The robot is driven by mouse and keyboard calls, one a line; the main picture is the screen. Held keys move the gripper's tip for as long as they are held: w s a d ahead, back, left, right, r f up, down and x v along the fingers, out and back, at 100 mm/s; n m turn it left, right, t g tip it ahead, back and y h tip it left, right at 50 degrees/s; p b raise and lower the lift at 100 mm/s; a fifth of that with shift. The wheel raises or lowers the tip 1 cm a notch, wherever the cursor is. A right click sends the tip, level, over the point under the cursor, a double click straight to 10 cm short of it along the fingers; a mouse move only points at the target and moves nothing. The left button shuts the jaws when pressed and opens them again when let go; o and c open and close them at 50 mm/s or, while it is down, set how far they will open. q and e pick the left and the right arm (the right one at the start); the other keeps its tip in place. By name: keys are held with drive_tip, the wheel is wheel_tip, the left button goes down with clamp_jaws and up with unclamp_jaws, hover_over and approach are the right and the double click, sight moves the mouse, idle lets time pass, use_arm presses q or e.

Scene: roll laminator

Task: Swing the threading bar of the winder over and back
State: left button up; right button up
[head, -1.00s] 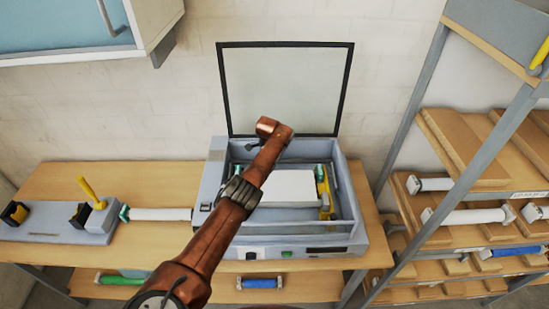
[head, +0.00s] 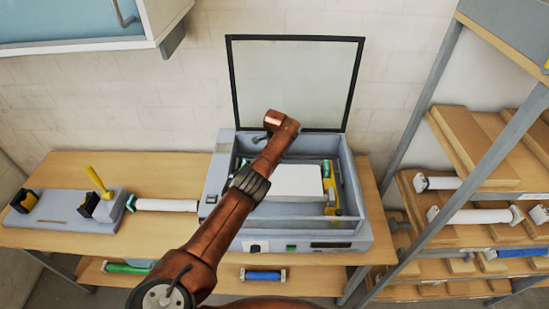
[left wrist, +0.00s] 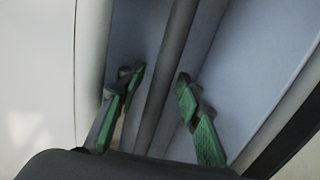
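The winder (head: 358,232) is a grey box-shaped machine on the wooden table, with its framed clear lid (head: 297,82) standing open at the back. Inside lie a white roll (head: 297,182) and yellow and green parts at its right end. In the left wrist view a dark grey bar (left wrist: 168,75), apparently the threading bar, runs between the green-padded fingers of my left gripper (left wrist: 160,108). The fingers are apart, with visible gaps on both sides of the bar. In the head view my left arm reaches over the winder's left part and hides the fingers. My right gripper is not in view.
Left of the winder, a white roll (head: 167,205) and a grey stand (head: 60,208) with a yellow handle are on the table (head: 75,168). A blue roll (head: 263,275) lies on the lower shelf. A rack (head: 440,75) stands right; a cabinet (head: 75,45) hangs upper left.

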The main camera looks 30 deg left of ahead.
use_arm(q)
drive_tip(key=shift+d+r, duration=0.3)
drive_tip(key=shift+r, duration=0.3)
drive_tip(key=a+v, duration=0.1)
drive_tip(key=v, duration=0.9)
drive_tip(key=shift+s+d+r, duration=0.2)
drive_tip(key=shift+d+r, duration=0.1)
drive_tip(key=shift+r, duration=0.05)
